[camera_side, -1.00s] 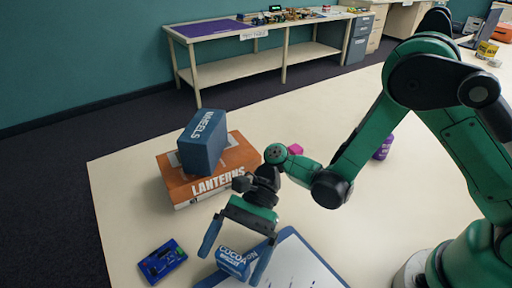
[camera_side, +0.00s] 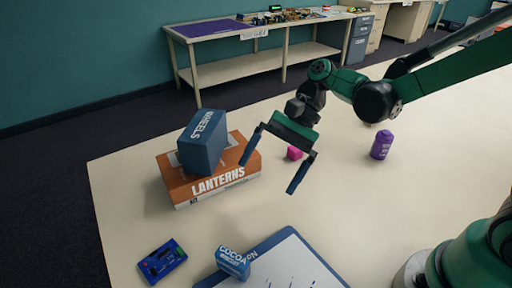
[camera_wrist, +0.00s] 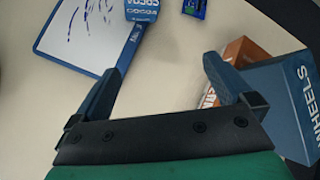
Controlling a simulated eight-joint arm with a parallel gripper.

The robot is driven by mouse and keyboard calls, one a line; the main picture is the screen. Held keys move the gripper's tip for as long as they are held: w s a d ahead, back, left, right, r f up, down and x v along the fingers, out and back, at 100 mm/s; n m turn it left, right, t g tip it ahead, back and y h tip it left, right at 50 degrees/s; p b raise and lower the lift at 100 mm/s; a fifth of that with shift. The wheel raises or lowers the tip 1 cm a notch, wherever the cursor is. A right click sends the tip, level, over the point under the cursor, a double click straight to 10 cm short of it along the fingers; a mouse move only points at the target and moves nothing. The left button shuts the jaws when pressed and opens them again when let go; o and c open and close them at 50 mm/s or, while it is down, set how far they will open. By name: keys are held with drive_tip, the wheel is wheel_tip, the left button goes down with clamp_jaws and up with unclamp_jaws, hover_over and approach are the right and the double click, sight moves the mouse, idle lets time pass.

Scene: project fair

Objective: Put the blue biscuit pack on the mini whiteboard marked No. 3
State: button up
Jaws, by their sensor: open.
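The blue biscuit pack (camera_side: 233,262), lettered COCOA, rests on the upper left corner area of the whiteboard (camera_side: 292,262) in the side view. The board has a blue frame and dark scribbles, and its lettering is partly covered by the pack, so I cannot read the number. In the wrist view the pack (camera_wrist: 141,10) is at the top edge, over the corner of the board (camera_wrist: 82,32). My gripper (camera_side: 270,168) is open and empty, raised above the table and well apart from the pack.
A blue WHEELS box (camera_side: 203,142) lies on an orange LANTERNS box (camera_side: 210,184), left of my gripper. A blue circuit board (camera_side: 162,261) lies left of the pack. The table's middle right is clear.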

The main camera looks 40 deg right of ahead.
drive_tip(key=s+d+r+n+t+h, duration=0.3)
drive_tip(key=d+n+t+h, duration=0.5)
drive_tip(key=d+n, duration=0.2)
drive_tip(key=shift+d+r+t+h, duration=0.15)
drive_tip(key=shift+d+t+h, duration=0.15)
drive_tip(key=shift+d+t, duration=0.15)
